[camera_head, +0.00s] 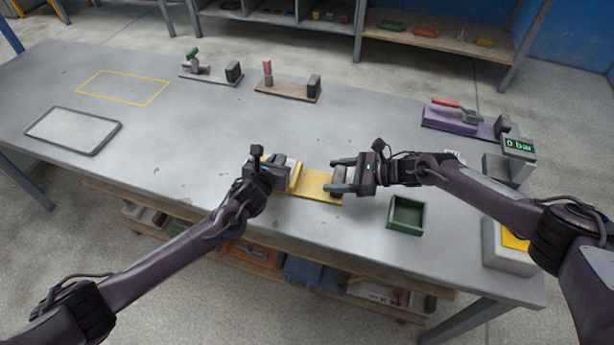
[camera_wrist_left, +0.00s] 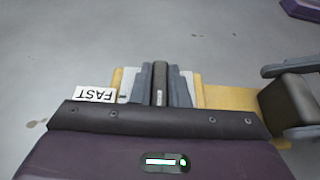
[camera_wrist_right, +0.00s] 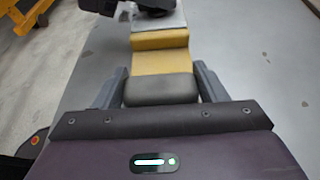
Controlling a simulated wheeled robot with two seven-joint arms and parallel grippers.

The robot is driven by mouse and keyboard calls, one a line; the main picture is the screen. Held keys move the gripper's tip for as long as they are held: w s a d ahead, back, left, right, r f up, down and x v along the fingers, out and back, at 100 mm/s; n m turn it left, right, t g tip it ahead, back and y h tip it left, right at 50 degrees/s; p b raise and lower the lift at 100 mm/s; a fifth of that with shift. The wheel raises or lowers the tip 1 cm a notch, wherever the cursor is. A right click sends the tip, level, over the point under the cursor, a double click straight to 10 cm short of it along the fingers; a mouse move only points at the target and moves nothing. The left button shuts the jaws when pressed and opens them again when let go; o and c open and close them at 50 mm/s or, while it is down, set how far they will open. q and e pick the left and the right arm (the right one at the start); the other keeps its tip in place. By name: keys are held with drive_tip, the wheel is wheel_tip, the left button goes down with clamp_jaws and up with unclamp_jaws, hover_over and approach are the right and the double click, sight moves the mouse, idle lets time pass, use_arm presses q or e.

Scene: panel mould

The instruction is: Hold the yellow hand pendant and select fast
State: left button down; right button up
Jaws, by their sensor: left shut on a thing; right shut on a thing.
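The yellow hand pendant (camera_head: 318,185) lies near the table's front edge, with a stepped yellow body in the right wrist view (camera_wrist_right: 160,60). My right gripper (camera_head: 340,175) is shut on its dark grey end block (camera_wrist_right: 160,90), one finger on each side. My left gripper (camera_wrist_left: 161,85) is at the other end, its fingers close together on a dark upright lever (camera_wrist_left: 161,72) over a pale plate. A white label reading FAST (camera_wrist_left: 95,95) shows left of those fingers in the left wrist view. Other labels are hidden or unreadable.
A green open bin (camera_head: 406,216) stands right of the pendant. A purple fixture with a red-handled clamp (camera_head: 455,115) and a "0 bar" display (camera_head: 519,146) are at the right. Two small clamp fixtures stand at the back.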

use_arm(q)
drive_tip(key=shift+m+h, duration=0.3)
drive_tip(key=shift+h, duration=0.1)
drive_tip(key=m+g+h, duration=0.1)
drive_tip(key=m+h, duration=0.1)
drive_tip(key=h, duration=0.1)
drive_tip(key=shift+w+a+m, duration=0.1)
drive_tip(key=shift+m, duration=0.3)
drive_tip(key=m+g+h, duration=0.3)
drive_tip(key=shift+m, duration=0.3)
drive_tip(key=m+g+h, duration=0.2)
drive_tip(key=m+g, duration=0.1)
drive_tip(key=shift+g, duration=0.4)
drive_tip(key=shift+s+f+m+g+h, duration=0.15)
drive_tip(key=shift+m+g+h, duration=0.1)
drive_tip(key=shift+m+g, duration=0.45)
drive_tip(key=shift+s+f+m+g+h, duration=0.1)
drive_tip(key=shift+m+g+h, duration=0.15)
drive_tip(key=shift+m+g, duration=0.4)
drive_tip(key=shift+r+m+g, duration=0.15)
drive_tip(key=shift+m+g, duration=0.2)
